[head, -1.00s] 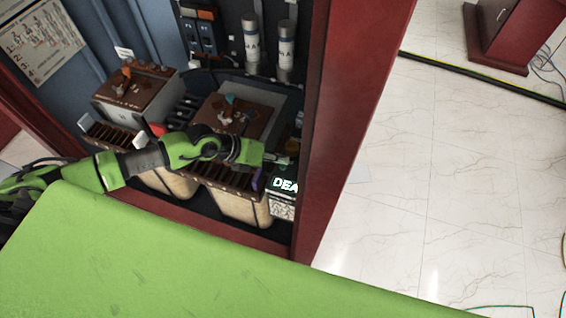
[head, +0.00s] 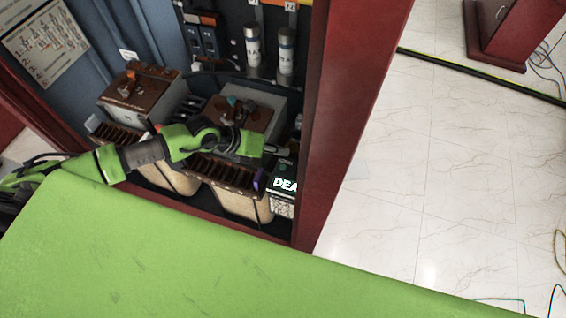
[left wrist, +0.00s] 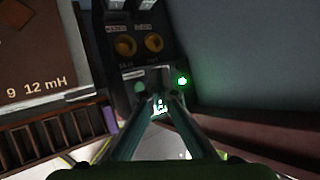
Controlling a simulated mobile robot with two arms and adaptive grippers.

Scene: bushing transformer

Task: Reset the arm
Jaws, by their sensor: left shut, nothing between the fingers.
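My left arm comes in from the left in the head view and reaches across the front of an open cabinet. My left gripper (head: 280,150) is shut and empty, near the cabinet's right inner side, above a small box with a lit "DEA" display (head: 285,184). In the left wrist view the shut fingers (left wrist: 160,104) point at a dark panel with two yellow round knobs (left wrist: 125,46) and a glowing green light (left wrist: 182,81). I cannot tell whether the fingertips touch the panel. My right gripper is in neither view.
Two brown-topped units (head: 143,92) stand in the cabinet, with slotted brown strips at their fronts. The red cabinet frame (head: 345,120) rises right of the gripper. My green body cover fills the lower left. Pale floor (head: 450,180) lies open at right, with a black cable strip (head: 480,75).

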